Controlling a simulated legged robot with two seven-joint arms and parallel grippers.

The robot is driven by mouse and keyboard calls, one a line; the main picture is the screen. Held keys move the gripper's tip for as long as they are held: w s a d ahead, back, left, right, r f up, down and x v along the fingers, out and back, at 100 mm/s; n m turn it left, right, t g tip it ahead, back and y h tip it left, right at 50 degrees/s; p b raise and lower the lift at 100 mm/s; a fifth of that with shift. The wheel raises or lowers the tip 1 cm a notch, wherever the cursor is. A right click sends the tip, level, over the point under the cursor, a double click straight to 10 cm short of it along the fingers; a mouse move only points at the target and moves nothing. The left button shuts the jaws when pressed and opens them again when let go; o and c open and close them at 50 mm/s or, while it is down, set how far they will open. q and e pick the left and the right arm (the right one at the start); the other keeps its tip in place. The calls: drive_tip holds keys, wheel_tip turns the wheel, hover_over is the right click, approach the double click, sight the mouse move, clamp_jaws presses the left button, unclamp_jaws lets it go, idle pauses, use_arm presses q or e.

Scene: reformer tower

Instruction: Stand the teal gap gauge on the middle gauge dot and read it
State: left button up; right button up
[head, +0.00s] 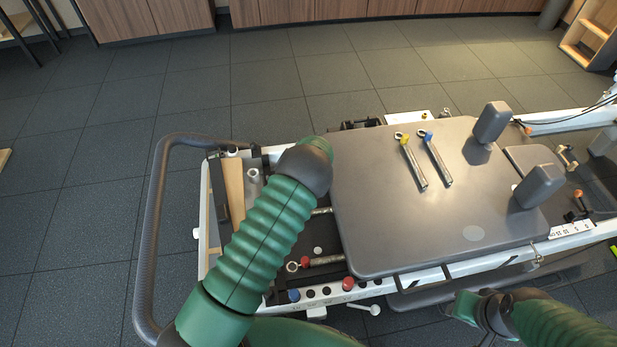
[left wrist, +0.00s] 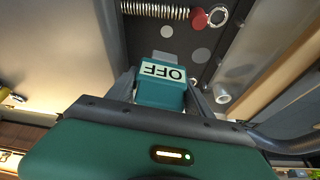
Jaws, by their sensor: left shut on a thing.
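In the left wrist view the teal gap gauge (left wrist: 160,92) is a block with a pale label reading OFF, upside down in this picture. My left gripper (left wrist: 160,85) is shut on it, one dark finger on each side. The gauge's narrower end points toward the dark bed floor, where grey gauge dots (left wrist: 200,55) show. One dot (left wrist: 166,31) is just beyond that end. I cannot tell whether the gauge touches the floor or a dot. In the head view my left arm hides the gauge and gripper; one grey dot (head: 317,250) shows.
A spring with a red knob (left wrist: 199,19) lies close to the gauge; it also shows in the head view (head: 325,260). A frame rail with coloured knobs (head: 348,284) runs in front.

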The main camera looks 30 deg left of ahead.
use_arm(q)
wheel_tip(320, 180, down, 10)
drive_tip(key=b, duration=0.5)
drive_tip(key=shift+r+b, duration=0.2)
drive_tip(key=shift+b, duration=0.2)
drive_tip(key=shift+f, duration=0.35)
drive_tip(key=o, duration=1.7)
